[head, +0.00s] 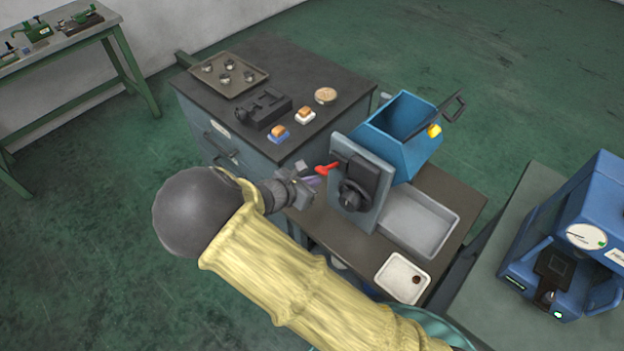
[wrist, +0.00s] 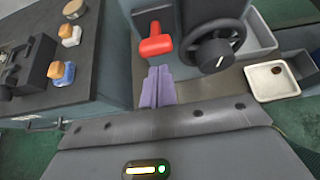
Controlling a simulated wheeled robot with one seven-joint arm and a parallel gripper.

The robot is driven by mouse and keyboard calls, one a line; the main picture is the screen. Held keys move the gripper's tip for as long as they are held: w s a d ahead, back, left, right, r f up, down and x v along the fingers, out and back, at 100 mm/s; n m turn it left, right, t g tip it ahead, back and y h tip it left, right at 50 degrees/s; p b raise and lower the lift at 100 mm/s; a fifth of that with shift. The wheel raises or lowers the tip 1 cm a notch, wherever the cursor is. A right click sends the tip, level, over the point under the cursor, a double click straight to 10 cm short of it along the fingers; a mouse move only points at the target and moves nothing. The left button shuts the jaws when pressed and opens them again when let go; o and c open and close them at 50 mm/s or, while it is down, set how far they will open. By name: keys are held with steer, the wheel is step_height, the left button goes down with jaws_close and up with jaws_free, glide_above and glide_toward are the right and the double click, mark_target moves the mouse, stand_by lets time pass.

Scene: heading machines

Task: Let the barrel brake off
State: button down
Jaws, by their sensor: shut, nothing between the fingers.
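A red T-shaped lever (head: 327,168), which looks like the brake handle, sticks out from the grey upright plate (head: 361,211) of the barrel machine. It also shows in the wrist view (wrist: 156,42). A blue open-topped barrel (head: 392,150) sits behind that plate. A black handwheel (head: 354,196) is on the plate beside the lever, and also shows in the wrist view (wrist: 214,48). My gripper (head: 315,181) is shut and empty, its purple fingers (wrist: 157,80) pointing at the lever from just below it in the wrist view. I cannot tell whether they touch it.
A dark-topped cabinet (head: 285,68) stands left of the machine, with a tray of small parts (head: 229,75), a black fixture (head: 264,108) and two small blocks on pads. A grey tray (head: 420,225) and a white dish (head: 402,278) lie right of the plate. A blue press (head: 575,240) stands farther right.

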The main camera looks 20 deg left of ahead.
steer(key=f+b+v, duration=0.1)
steer(key=b+v, duration=0.1)
steer(key=v, duration=0.8)
steer(key=shift+s+b, duration=0.25)
steer(key=shift+b, duration=0.15)
steer(key=shift+w, duration=0.1)
